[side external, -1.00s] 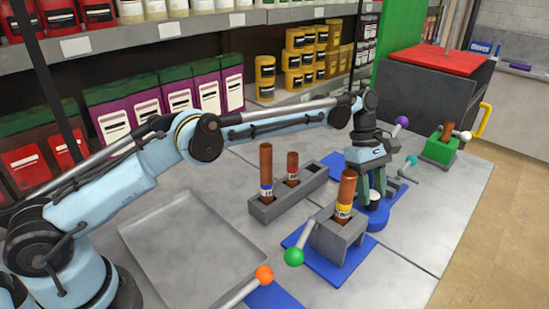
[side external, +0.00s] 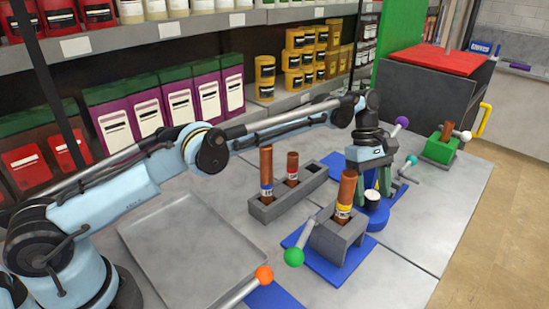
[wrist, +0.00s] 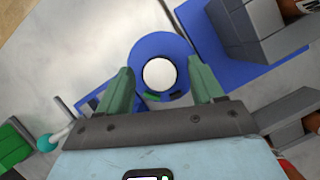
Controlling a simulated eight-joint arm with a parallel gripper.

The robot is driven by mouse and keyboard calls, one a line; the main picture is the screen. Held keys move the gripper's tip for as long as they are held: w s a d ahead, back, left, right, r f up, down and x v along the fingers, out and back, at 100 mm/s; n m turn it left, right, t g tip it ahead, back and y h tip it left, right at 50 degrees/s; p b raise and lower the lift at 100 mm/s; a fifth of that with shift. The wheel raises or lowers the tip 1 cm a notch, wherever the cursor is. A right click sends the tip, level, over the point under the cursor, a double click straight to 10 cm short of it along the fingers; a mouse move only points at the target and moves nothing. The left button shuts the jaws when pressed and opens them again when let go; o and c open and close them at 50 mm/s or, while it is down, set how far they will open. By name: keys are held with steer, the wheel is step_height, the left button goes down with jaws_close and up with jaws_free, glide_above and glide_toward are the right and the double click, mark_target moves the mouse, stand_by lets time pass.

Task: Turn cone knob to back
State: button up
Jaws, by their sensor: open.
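The knob that I take as the cone knob (wrist: 159,74) has a round white top and stands on a blue round base (wrist: 150,46). In the side view the knob (side external: 372,198) shows a white top over a dark body, just below my gripper (side external: 379,180). In the wrist view my gripper (wrist: 160,66) has its two green fingers apart, one on each side of the white top, with nothing held. I cannot tell whether a finger touches the knob. The knob's lower part is hidden in the wrist view.
A grey holder with a brown tube (side external: 346,190) and a green-balled lever (side external: 293,257) stand close in front. A grey rack with brown tubes (side external: 267,175) is to the left. Teal (side external: 411,160) and purple (side external: 401,123) knobs are close by on the right. An empty grey tray (side external: 190,245) lies left.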

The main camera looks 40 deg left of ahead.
steer(key=shift+n, duration=0.4)
steer(key=shift+n+t, duration=0.5)
steer(key=shift+n, duration=0.4)
steer(key=shift+s+a+r+n, duration=0.1)
steer(key=shift+r+n, duration=0.05)
steer(key=shift+n, duration=0.15)
steer(key=shift+s+a+r+m+t, duration=0.85)
steer(key=shift+a+r, duration=1.3)
steer(key=shift+r, duration=2.05)
steer(key=shift+s+a+r+m+t, duration=0.3)
steer(key=shift+a+r+m, duration=1.4)
steer(key=shift+r, duration=2.45)
steer(key=m+t+y, duration=0.3)
steer(key=m+t, duration=0.1)
steer(key=m, duration=0.4)
glide_toward(265, 149)
steer(key=x, duration=0.4)
steer(key=shift+w+d+f, duration=0.1)
steer(key=shift+w+f, duration=0.05)
steer(key=shift+f, duration=0.15)
steer(key=shift+s+a+f+m+t, duration=0.2)
steer(key=shift+s+f, duration=0.1)
steer(key=shift+s, duration=0.15)
steer(key=shift+s+a+f+m+t, duration=0.1)
steer(key=shift+s+f+m, duration=0.05)
steer(key=shift+s+f, duration=0.25)
